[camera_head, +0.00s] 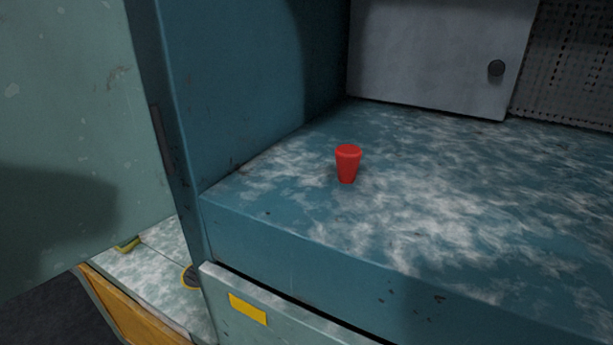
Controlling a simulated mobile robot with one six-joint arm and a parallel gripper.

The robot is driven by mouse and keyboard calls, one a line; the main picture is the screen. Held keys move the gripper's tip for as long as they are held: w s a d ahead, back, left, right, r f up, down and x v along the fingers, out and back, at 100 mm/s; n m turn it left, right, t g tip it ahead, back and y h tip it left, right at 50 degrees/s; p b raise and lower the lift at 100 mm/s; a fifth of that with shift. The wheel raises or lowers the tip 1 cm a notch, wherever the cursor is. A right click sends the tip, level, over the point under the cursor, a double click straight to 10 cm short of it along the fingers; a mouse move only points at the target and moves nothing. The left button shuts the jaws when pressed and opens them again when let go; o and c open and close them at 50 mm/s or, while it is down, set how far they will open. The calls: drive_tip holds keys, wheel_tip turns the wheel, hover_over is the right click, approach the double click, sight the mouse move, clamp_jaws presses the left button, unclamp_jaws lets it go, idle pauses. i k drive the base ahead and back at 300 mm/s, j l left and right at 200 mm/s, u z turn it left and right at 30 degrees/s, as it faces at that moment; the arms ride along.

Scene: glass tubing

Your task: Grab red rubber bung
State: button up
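The red rubber bung (347,165) stands upright on the worn blue-and-white shelf surface (440,215), with its wider end up. It is a little way in from the shelf's front edge, and nothing touches it. My gripper does not show in the head view.
A blue side wall (235,80) bounds the shelf on the left. A grey panel with a dark knob (496,68) stands at the back. A drawer front with a yellow label (248,309) is below the shelf edge. A green panel (65,130) fills the far left. The shelf around the bung is clear.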

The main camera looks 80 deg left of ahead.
sight(347, 156)
drive_tip(key=l+u, duration=0.1)
drive_tip(key=u, duration=0.4)
drive_tip(key=l+u, duration=0.1)
drive_tip(key=u, duration=0.85)
drive_tip(key=k+l+u, duration=0.1)
drive_tip(key=u, duration=0.4)
drive_tip(key=k+u, duration=0.1)
drive_tip(key=u, duration=0.4)
drive_tip(key=i+u, duration=0.2)
drive_tip(key=i, duration=0.3)
